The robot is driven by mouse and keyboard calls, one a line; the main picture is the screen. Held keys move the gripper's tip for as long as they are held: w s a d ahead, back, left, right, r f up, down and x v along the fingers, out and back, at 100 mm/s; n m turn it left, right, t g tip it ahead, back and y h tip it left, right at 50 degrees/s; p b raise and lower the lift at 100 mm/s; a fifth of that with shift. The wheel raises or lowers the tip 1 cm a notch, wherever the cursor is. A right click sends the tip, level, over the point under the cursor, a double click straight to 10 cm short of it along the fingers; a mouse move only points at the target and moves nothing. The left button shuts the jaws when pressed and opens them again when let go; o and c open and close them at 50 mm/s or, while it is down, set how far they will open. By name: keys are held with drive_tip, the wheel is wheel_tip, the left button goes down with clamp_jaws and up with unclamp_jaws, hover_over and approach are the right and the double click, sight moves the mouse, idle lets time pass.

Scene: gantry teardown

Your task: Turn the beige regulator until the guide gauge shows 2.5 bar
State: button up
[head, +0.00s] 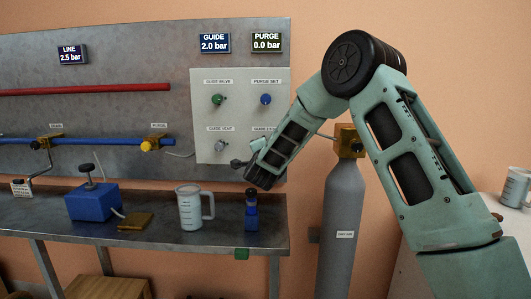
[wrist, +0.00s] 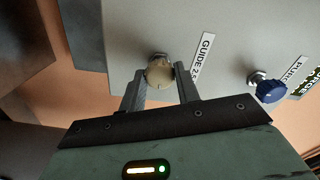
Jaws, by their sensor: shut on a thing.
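The beige regulator (wrist: 159,70) is a round knob on the grey panel, beside a label that starts with GUIDE. My gripper (wrist: 160,82) is shut on it, one finger on each side of the knob. In the head view my gripper (head: 238,164) reaches the lower right of the panel, and my arm hides the regulator there. The guide gauge (head: 214,43) at the top reads 2.0 bar.
The purge gauge (head: 266,42) reads 0.0 bar and the line gauge (head: 71,54) 2.5 bar. A green knob (head: 217,99), a blue knob (head: 265,99) and a grey knob (head: 221,146) share the panel (head: 240,120).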

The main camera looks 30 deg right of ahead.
drive_tip(key=shift+a+f+n, duration=0.1)
drive_tip(key=shift+n, duration=1)
drive_tip(key=o, duration=1)
drive_tip(key=b+v, duration=0.2)
drive_tip(key=v, duration=1.5)
drive_tip(key=shift+s+a+b, duration=0.15)
drive_tip(key=shift+b, duration=0.15)
